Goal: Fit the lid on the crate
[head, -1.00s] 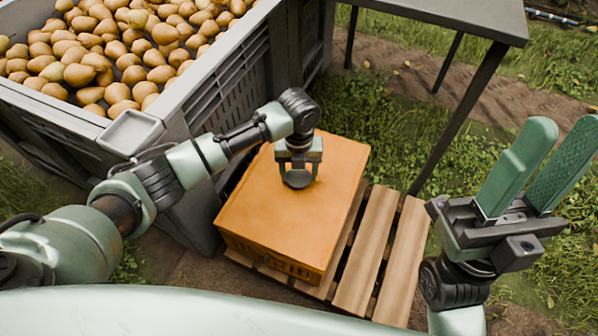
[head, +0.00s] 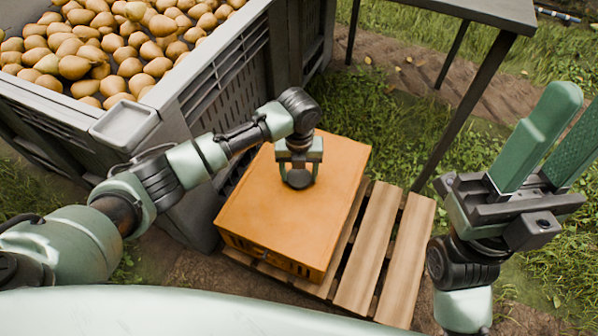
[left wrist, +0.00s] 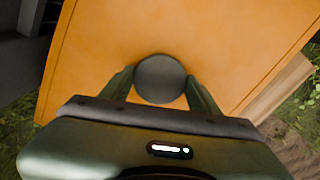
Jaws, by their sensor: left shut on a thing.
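The orange lid (head: 310,210) lies flat over the top of the orange crate (head: 262,250), which stands on a wooden pallet. The lid's edges look in line with the crate walls; a small gap could not be made out. My left gripper (head: 298,181) is shut on the dark round knob of the lid. In the left wrist view the knob (left wrist: 160,79) sits between the two green fingers, with the orange lid (left wrist: 225,45) around it. My right gripper (head: 545,150) is raised at the right, its green fingers apart and empty.
The wooden pallet (head: 375,240) has bare slats to the right of the crate. A large grey bin (head: 225,85) full of pears (head: 110,45) stands at the left. A grey table (head: 450,10) is at the back right. Grass lies between.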

